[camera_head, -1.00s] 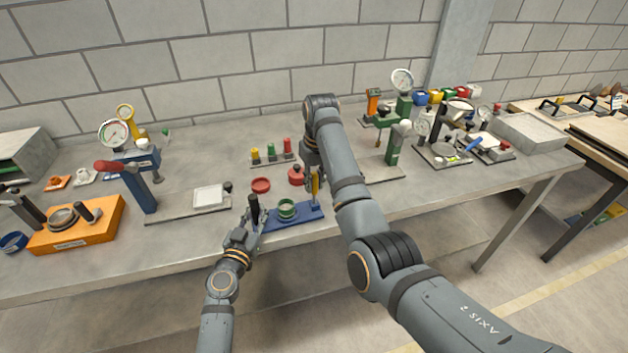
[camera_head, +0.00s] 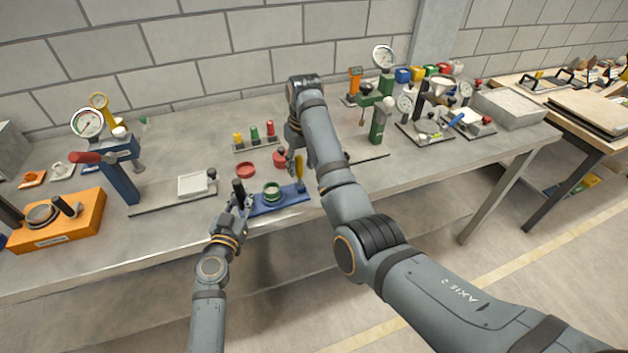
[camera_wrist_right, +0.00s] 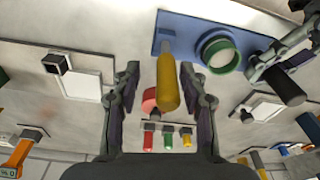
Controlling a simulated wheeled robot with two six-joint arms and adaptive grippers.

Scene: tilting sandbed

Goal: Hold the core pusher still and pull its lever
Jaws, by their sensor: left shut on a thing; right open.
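The core pusher has a blue base (camera_head: 284,204) near the table's front edge, with a green ring (camera_head: 272,190) on it. A black upright handle (camera_head: 238,187) stands at its left end, and my left gripper (camera_head: 240,201) is shut on it. The yellow lever (camera_head: 299,168) stands at the right end. My right gripper (camera_wrist_right: 159,72) is open, with the yellow lever (camera_wrist_right: 167,86) between its fingers in the right wrist view. The lever appears nearer the right-hand finger; I cannot tell whether they touch. In the head view my right arm partly hides that gripper.
Red round parts (camera_head: 246,170) and a rack of small coloured pegs (camera_head: 254,139) sit behind the pusher. A blue press with a red handle (camera_head: 121,182) and a plate with a white tray (camera_head: 196,184) stand left. A green press (camera_head: 378,122) stands right.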

